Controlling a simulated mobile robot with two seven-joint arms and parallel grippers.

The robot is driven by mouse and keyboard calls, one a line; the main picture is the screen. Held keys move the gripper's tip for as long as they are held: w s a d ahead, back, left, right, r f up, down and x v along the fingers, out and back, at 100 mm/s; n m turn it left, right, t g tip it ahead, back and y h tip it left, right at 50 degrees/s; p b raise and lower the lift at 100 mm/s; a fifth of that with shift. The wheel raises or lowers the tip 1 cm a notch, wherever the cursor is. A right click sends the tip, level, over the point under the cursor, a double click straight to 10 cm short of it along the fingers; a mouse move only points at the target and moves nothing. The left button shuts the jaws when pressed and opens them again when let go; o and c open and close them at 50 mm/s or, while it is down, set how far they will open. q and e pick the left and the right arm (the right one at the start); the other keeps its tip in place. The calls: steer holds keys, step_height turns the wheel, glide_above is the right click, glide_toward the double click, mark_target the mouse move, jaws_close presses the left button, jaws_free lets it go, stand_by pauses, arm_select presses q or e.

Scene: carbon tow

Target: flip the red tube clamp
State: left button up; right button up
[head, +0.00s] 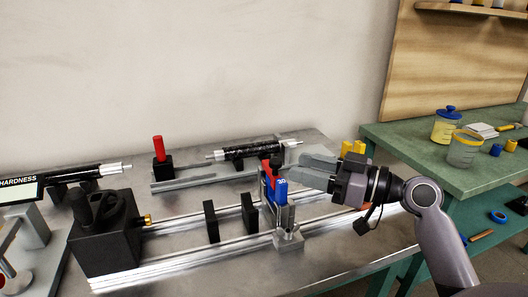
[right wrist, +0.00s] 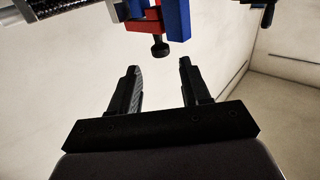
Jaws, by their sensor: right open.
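The red clamp part (head: 267,171) stands on the rail fixture at the middle of the bench, against a blue block (head: 280,190). In the right wrist view the red part (right wrist: 143,17) shows at the top edge beside the blue block (right wrist: 177,18), with a dark knob (right wrist: 160,47) below it. My right gripper (head: 304,172) comes in from the right, just right of the clamp. Its fingers are apart with nothing between them, and the knob lies just beyond the fingertips (right wrist: 159,65) in the wrist view. I cannot tell whether they touch. My left gripper is not in view.
A red cylinder (head: 158,148) stands on a black block at the back left. A dark tube (head: 243,152) lies on a holder behind the clamp. Black plates (head: 249,212) stand on the rails left of it. A green table (head: 400,140) with jars is at right.

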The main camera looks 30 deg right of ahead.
mark_target(275, 160)
steer(key=shift+p+x, duration=0.7)
steer(key=shift+x, duration=2.7)
steer(key=shift+a, duration=0.1)
steer(key=shift+c, duration=0.3)
jaws_close()
